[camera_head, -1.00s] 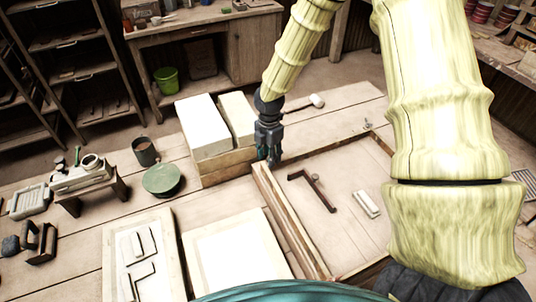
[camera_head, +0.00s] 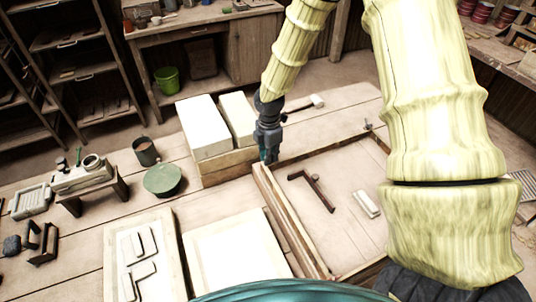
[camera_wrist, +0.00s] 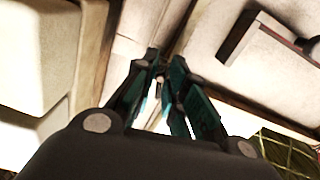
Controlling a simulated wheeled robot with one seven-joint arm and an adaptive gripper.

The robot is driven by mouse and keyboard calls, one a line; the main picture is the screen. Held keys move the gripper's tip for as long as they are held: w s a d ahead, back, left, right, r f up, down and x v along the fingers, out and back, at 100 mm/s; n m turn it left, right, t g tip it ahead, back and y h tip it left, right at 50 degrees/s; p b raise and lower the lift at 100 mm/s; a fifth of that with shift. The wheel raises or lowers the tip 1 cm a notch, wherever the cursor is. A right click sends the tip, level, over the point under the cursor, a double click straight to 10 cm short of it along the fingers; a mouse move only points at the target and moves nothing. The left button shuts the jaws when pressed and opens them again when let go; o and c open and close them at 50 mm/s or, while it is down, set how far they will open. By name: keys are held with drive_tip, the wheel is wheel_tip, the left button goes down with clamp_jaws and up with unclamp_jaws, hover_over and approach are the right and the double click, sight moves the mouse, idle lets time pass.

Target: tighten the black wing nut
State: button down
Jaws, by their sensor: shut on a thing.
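My gripper (camera_head: 267,156) points down at the far left corner of the wooden frame (camera_head: 290,222), its teal fingers close together. In the wrist view the fingertips (camera_wrist: 166,72) come together over the frame's corner joint. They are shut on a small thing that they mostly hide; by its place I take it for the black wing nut. A small dark fitting (camera_head: 368,125) stands apart at the frame's far right corner; its shape is too small to make out.
Pale blocks (camera_head: 203,128) on a wooden base stand close left of my gripper. A dark L-shaped bar (camera_head: 318,192) and a small pale block (camera_head: 366,204) lie inside the frame. A mallet (camera_head: 317,101) lies behind. A green round lid (camera_head: 163,180) and a mug (camera_head: 146,151) are left.

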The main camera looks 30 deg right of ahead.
drive_tip(key=m, duration=0.5)
drive_tip(key=shift+p, duration=0.3)
drive_tip(key=c, duration=2.2)
unclamp_jaws()
drive_tip(key=shift+m, duration=1.8)
drive_tip(key=shift+o, duration=0.4)
drive_tip(key=o, duration=0.7)
drive_tip(key=shift+r, duration=0.1)
wheel_tip(320, 180, up, 12)
